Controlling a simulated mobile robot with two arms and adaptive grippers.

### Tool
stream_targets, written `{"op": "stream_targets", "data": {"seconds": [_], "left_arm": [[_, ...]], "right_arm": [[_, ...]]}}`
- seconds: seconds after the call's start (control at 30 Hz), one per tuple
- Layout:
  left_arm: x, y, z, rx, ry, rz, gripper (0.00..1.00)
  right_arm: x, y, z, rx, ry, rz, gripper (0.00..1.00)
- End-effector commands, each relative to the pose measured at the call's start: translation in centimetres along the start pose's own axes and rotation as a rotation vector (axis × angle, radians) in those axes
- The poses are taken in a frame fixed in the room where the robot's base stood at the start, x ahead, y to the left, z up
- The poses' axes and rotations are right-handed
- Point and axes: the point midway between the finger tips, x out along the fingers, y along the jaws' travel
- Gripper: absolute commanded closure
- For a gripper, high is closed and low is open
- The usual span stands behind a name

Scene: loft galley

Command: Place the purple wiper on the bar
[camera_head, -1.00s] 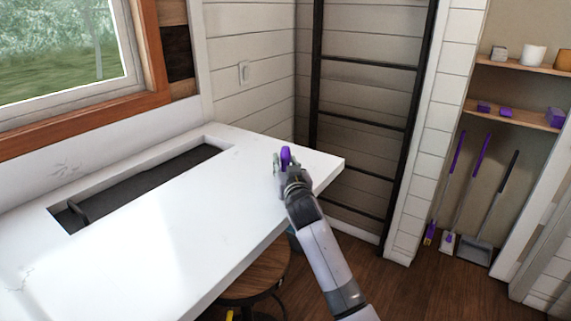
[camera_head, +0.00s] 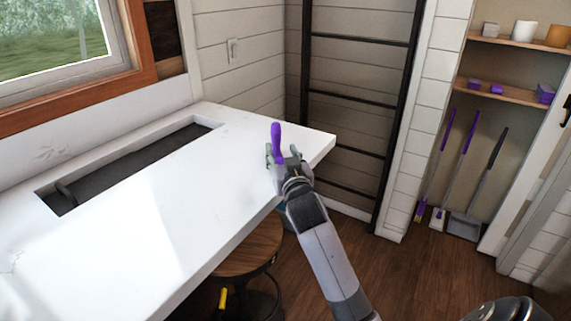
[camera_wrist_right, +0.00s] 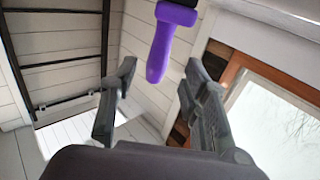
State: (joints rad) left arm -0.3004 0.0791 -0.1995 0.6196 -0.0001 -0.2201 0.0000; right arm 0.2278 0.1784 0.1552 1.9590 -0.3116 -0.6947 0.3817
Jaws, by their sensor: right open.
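The purple wiper (camera_head: 277,145) shows as an upright purple handle above the white bar (camera_head: 190,215), near its front right part. My right gripper (camera_head: 282,156) is open, with its fingers around the lower visible part of the wiper. In the right wrist view, the purple handle (camera_wrist_right: 160,50) shows beyond and between the spread fingertips of my right gripper (camera_wrist_right: 155,75), with a gap on both sides. The wiper's far end is cut off by the top edge there. Its base is hidden in the head view, so I cannot tell whether it touches the bar. My left gripper is not in view.
A long dark recess (camera_head: 130,165) lies along the bar's window side. A round wooden stool (camera_head: 250,248) stands below the bar's front edge. A black ladder (camera_head: 365,95) is against the wall behind. Shelves (camera_head: 500,92) and cleaning tools hang at the right. Much of the bar top is bare.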

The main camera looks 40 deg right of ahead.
Motion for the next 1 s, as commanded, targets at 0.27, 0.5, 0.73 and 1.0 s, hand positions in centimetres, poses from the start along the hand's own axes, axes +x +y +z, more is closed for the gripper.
{"op": "stream_targets", "data": {"seconds": [0.27,0.5,0.73,1.0], "left_arm": [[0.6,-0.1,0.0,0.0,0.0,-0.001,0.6],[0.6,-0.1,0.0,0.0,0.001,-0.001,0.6],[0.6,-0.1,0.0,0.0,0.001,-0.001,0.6],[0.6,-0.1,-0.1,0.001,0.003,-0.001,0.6]], "right_arm": [[-3.5,0.0,0.1,0.001,0.0,0.0,0.58],[-4.1,0.0,0.0,0.0,-0.001,0.0,0.58],[-4.1,0.0,0.0,0.0,0.0,0.0,0.58],[-4.1,0.0,0.0,0.0,0.0,0.0,0.58]]}}
